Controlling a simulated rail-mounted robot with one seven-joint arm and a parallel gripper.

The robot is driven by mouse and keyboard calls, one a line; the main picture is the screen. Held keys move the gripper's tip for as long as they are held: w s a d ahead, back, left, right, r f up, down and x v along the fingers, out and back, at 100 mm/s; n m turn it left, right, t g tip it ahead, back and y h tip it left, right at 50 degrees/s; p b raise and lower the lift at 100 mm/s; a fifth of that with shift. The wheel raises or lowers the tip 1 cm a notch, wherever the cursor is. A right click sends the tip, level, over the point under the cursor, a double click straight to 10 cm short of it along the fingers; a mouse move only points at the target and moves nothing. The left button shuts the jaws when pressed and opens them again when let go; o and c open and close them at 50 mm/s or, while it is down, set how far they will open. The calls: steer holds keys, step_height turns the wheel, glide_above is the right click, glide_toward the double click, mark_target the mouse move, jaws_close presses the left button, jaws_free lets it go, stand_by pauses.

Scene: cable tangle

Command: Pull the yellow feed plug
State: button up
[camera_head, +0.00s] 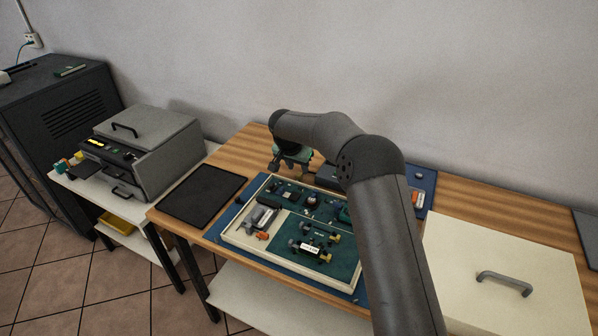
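A green board in a cream-framed tray (291,268) lies on the wooden table. Small yellow plug-like parts show on it: one at the lower right (325,257) and one above it (335,238). They are too small to tell which is the feed plug. A white label (311,248) sits between dark parts there. My gripper (285,170) hangs at the back left edge of the tray, away from these yellow parts. Its fingers are too small and dark to read. My arm hides the tray's right side.
A black mat (202,194) lies left of the tray. A cream panel with a grey handle (505,281) is at right.

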steer(key=b+v, duration=0.1)
steer(key=v, duration=1.3)
stand_by(0.8)
stand_by(0.8)
